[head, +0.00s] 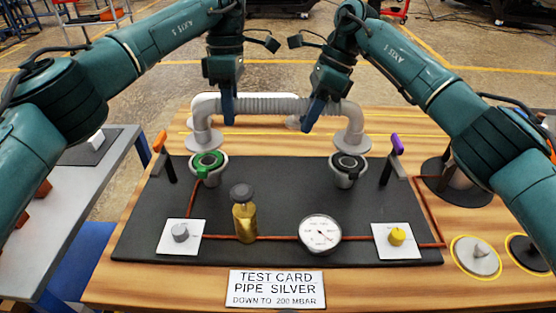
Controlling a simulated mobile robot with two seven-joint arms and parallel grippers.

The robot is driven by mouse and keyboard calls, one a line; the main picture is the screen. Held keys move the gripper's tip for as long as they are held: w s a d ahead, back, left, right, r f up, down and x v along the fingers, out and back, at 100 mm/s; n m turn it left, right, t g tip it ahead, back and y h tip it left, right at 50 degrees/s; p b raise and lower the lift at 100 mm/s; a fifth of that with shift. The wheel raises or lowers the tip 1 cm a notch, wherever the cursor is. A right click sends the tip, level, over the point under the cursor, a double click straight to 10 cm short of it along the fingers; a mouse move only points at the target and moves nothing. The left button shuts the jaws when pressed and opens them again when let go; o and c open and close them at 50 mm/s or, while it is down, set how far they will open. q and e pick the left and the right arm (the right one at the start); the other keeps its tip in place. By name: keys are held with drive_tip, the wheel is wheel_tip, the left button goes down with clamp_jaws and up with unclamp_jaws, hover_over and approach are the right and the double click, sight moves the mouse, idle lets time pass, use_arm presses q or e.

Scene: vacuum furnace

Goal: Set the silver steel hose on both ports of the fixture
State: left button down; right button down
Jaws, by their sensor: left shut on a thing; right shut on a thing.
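The silver steel hose (268,104) is a ribbed pipe with a downward elbow and a flange at each end. My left gripper (229,117) is shut on its left part and my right gripper (309,122) is shut on its right part. The hose is level. Its left flange (203,141) appears just above and behind the left port (207,166), which has a green ring. Its right flange (350,144) appears just above and behind the right port (347,169), which has a dark ring. I cannot tell the exact gaps. The ports stand on the dark fixture plate (275,203).
Clamp levers with an orange handle (160,142) and a purple handle (397,145) flank the ports. A gauge (320,233), a brass bottle (244,218) and a yellow knob (397,236) stand in front. A card (277,289) lies at the front edge. Round parts (476,258) lie at right.

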use_arm(q)
drive_tip(key=shift+f, duration=0.15)
use_arm(e)
drive_tip(key=shift+f, duration=0.15)
